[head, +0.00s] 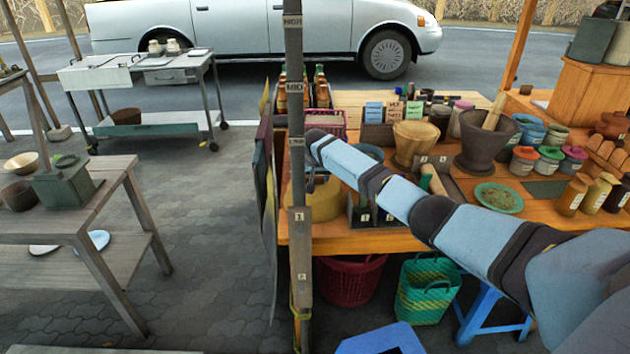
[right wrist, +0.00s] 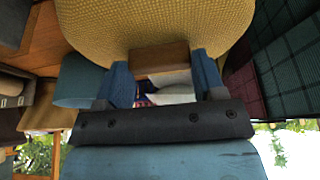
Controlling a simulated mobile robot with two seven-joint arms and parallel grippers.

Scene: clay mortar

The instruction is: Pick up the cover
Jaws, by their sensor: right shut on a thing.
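The cover (right wrist: 150,22) is a yellow woven round thing with a brown wooden handle (right wrist: 160,58), large at the top of the right wrist view. It also shows in the head view (head: 326,206) at the left end of the wooden stall table, partly behind the post and my right arm. My right gripper (right wrist: 166,62) is shut on the handle, one blue finger on each side. In the head view the gripper is mostly hidden behind the post. I cannot tell whether the cover touches the table. My left gripper is not in view.
A grey post (head: 296,130) stands close in front of the cover, with hanging cloths (head: 264,190) to its left. Right of the cover are bottles in a dark box (head: 362,213), a tan mortar (head: 414,142), a dark mortar (head: 484,145) and a green plate (head: 499,198).

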